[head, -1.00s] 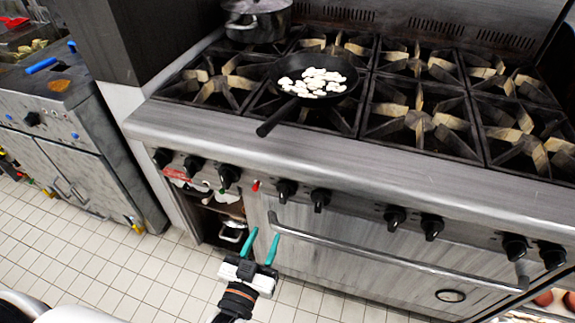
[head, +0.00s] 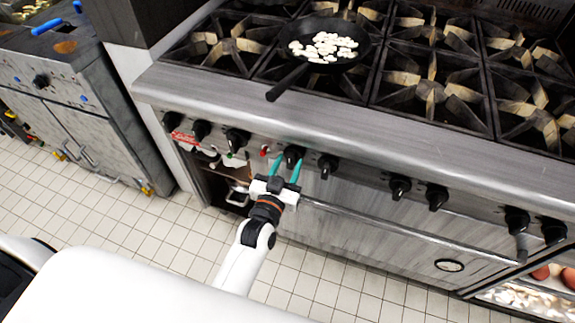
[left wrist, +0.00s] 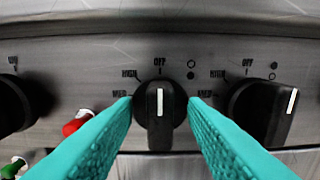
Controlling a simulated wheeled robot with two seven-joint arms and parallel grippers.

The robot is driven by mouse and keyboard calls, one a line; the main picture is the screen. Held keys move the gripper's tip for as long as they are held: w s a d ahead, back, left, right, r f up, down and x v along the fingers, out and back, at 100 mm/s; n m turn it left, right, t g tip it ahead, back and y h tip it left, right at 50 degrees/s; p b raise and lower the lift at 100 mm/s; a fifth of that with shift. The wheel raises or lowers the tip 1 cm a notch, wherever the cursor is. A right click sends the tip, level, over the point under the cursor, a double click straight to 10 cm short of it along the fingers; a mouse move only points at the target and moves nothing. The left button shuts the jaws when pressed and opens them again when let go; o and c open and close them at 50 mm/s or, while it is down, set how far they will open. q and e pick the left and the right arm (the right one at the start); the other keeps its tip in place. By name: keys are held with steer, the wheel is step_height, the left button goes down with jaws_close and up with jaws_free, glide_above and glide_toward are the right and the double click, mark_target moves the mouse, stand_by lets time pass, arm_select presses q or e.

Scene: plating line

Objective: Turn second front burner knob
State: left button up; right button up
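A black burner knob (head: 293,157) sits on the front panel of the steel range. In the left wrist view the knob (left wrist: 160,116) has its white mark upright, under the OFF label. My left gripper (head: 286,164) has two teal fingers. In the left wrist view the left gripper (left wrist: 160,101) is open, with one fingertip at each side of this knob. I cannot tell whether the fingertips touch it. A neighbouring knob (left wrist: 265,108) is to the right, and it also shows in the head view (head: 328,166). My right gripper is not in view.
A red indicator (left wrist: 78,122) is just left of the knob, by the left finger. An oven handle bar (head: 400,231) runs below the knobs. A black pan (head: 283,46) with white pieces stands on the burners, its handle toward the front edge.

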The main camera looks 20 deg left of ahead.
arm_select(q)
jaws_close()
steer(key=shift+n, duration=0.3)
steer(key=n+p, duration=0.2)
steer(key=shift+r+n, duration=0.1)
steer(key=shift+n, duration=0.3)
steer(key=shift+a+n+p, duration=0.1)
steer(key=shift+n+p, duration=0.3)
steer(key=shift+n, duration=0.8)
steer(key=shift+n+p, duration=0.3)
steer(key=shift+n, duration=1.1)
steer(key=shift+f, duration=0.2)
